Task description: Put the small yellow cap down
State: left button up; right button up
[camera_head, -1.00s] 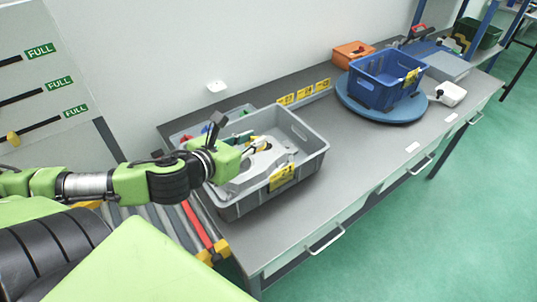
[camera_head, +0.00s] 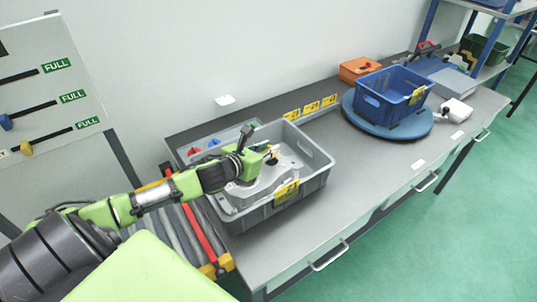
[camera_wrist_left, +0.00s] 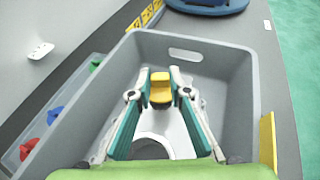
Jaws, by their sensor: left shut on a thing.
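The small yellow cap (camera_wrist_left: 160,88) shows in the left wrist view between the fingertips of my left gripper (camera_wrist_left: 160,97). The fingers are shut on it from both sides. In the head view my left gripper (camera_head: 268,158) is over the inside of the grey crate (camera_head: 322,172), above a pale grey metal casting (camera_head: 262,187). The casting also shows below the cap in the left wrist view (camera_wrist_left: 178,130), with a large round opening. I cannot tell whether the cap touches the casting. My right gripper is not in view.
The crate walls (camera_wrist_left: 222,65) surround the gripper closely. A shallow tray with red (camera_head: 193,152), blue (camera_head: 214,142) and green pieces lies behind the crate. A blue crate (camera_head: 372,101) stands on a round blue turntable (camera_head: 388,132) farther right. The bench between is clear.

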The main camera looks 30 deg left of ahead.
pick_arm(q)
jog(key=shift+w+a+f, duration=0.1)
jog(key=shift+w+f, duration=0.25)
jog(key=shift+f, duration=0.1)
jog(key=shift+f+p, duration=0.65)
jog(key=shift+f, duration=0.9)
jog(key=shift+f, duration=0.35)
jog(key=o, duration=0.7)
jog(key=shift+r, duration=0.15)
